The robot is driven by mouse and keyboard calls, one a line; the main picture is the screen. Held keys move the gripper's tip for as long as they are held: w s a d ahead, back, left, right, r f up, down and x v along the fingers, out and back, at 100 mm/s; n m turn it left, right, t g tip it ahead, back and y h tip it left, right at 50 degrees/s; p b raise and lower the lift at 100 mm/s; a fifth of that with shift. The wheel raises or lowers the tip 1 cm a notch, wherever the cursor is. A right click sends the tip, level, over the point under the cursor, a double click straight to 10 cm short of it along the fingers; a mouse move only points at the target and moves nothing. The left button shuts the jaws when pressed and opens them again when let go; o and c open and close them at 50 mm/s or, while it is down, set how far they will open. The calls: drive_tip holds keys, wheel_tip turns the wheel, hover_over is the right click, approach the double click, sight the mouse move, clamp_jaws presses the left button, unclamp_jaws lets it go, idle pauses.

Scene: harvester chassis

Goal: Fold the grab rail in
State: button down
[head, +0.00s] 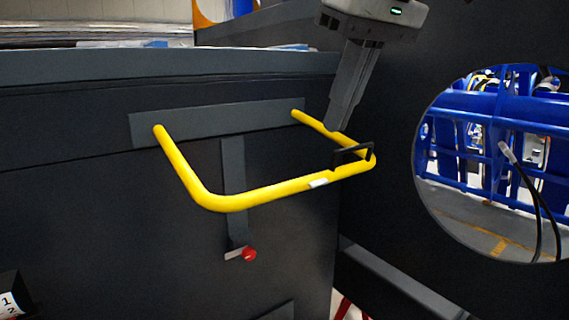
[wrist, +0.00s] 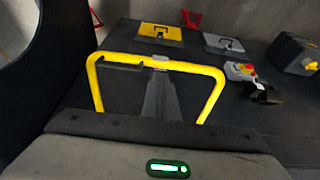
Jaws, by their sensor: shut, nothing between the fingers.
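The yellow U-shaped grab rail (head: 250,193) stands out from the dark panel in the head view, its two ends at a grey mounting plate (head: 215,122). A black bracket (head: 352,153) sits at its right corner. My gripper (head: 337,127) is shut and empty, pointing down at the rail's right arm; I cannot tell whether it touches. In the wrist view the shut fingers (wrist: 160,90) lie within the outline of the rail (wrist: 205,70), and the black bracket (wrist: 120,67) is at its left corner.
A red knob (head: 249,254) on a small lever is below the rail, under a vertical grey strip (head: 233,175). A dark wall with a round opening (head: 490,165) stands at the right. Several cases (wrist: 160,33) lie beyond the rail in the wrist view.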

sight(315, 176)
drive_tip(key=b+x, duration=0.1)
drive_tip(key=x, duration=0.7)
drive_tip(key=shift+w+f, duration=0.1)
drive_tip(key=shift+f, duration=0.1)
